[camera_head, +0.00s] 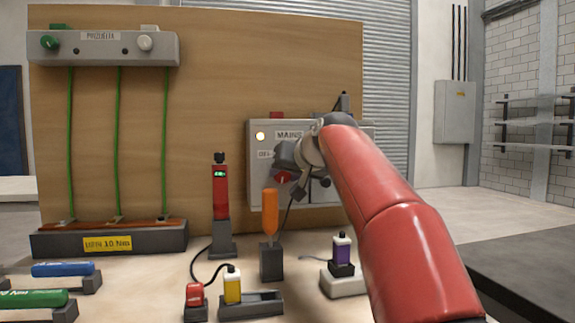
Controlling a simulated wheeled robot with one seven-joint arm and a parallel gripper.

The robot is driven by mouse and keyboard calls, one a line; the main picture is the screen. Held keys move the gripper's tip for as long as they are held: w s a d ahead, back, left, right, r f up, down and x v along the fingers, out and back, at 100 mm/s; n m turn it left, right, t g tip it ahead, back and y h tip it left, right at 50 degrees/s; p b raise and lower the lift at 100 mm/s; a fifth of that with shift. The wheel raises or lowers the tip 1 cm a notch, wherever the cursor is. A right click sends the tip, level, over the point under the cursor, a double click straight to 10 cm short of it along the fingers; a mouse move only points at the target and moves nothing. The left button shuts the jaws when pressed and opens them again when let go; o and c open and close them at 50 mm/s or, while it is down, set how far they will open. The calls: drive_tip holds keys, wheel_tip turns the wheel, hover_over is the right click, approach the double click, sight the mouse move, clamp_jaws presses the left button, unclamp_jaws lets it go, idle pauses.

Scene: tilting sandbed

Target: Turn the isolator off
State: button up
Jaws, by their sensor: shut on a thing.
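The isolator is a grey box (256,180) labelled MAINS, mounted on the wooden board. A small lamp at its upper left glows pale yellow. A red rotary knob (283,177) sits low on its front, with part of an OFF label to its upper left. My red arm reaches in from the lower right, and my gripper (288,170) is at the knob, shut on it. The gripper and wrist hide much of the box's front, and the knob's exact angle is hard to tell.
A red tool (220,190) with a green display and an orange-handled screwdriver (270,212) stand in holders before the board. A PROZUELTA panel (103,47) hangs upper left.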

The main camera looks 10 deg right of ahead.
drive_tip(key=shift+a+r+n+h+p, duration=0.1)
drive_tip(key=shift+a+n+h+p, duration=0.05)
drive_tip(key=shift+n+h+p, duration=0.4)
drive_tip(key=shift+a+r+n+h+p, duration=0.15)
drive_tip(key=shift+n+h+p, duration=0.15)
drive_tip(key=shift+n+h, duration=0.3)
drive_tip(key=n+h, duration=0.2)
drive_tip(key=n, duration=0.1)
drive_tip(key=shift+a+f+h, duration=0.15)
drive_tip(key=shift+a+h, duration=0.05)
drive_tip(key=shift+h, duration=0.15)
drive_tip(key=o, duration=1)
drive_tip(key=v, duration=0.7)
drive_tip(key=shift+s+a, duration=0.1)
drive_tip(key=shift+s, duration=0.25)
